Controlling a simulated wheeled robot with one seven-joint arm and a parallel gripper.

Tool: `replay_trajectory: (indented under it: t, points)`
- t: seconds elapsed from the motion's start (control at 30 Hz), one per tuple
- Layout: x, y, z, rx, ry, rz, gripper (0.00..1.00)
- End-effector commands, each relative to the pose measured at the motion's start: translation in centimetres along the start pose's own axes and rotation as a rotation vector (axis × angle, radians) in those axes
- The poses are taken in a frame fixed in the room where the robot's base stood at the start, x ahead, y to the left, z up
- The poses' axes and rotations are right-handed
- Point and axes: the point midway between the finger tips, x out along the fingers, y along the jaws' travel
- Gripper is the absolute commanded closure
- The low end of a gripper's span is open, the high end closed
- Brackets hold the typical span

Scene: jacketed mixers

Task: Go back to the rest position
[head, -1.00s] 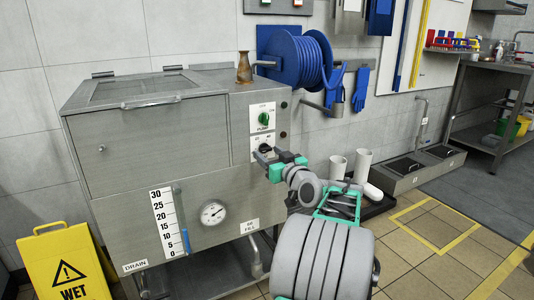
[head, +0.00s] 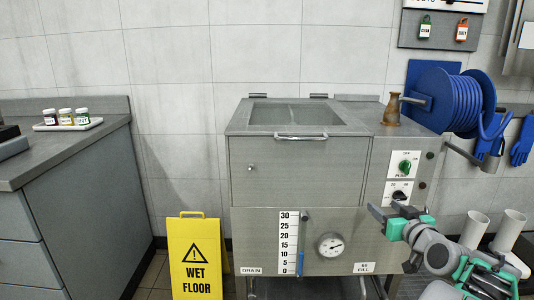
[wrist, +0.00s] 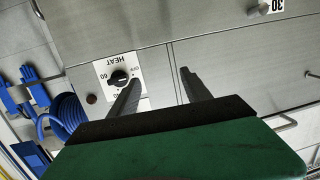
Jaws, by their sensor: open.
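My gripper (head: 385,211) is in front of the steel mixer's front face, beside the black heat knob (head: 399,197) in the head view. In the wrist view my gripper's two fingers (wrist: 160,78) stand apart with nothing between them. The heat knob (wrist: 118,77) with its white label shows just left of one finger there; I cannot tell whether they touch. The green pump knob (head: 404,166) is above the heat knob. My arm comes in from the lower right of the head view.
The steel mixer (head: 298,160) stands against the tiled wall. A yellow wet floor sign (head: 195,258) stands left of it. A grey counter (head: 75,180) with a tray of jars is at the left. A blue hose reel (head: 452,98) and blue gloves (head: 522,140) hang at the right.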

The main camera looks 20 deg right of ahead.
Motion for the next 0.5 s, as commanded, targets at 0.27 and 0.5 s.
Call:
replay_trajectory:
  t: [0.27, 0.5]
  points:
    - [-2.6, -19.2, -9.6, -0.045, -0.465, -0.211, 0.44]
    - [-13.2, -29.1, -14.7, -0.102, -0.834, -0.243, 0.44]
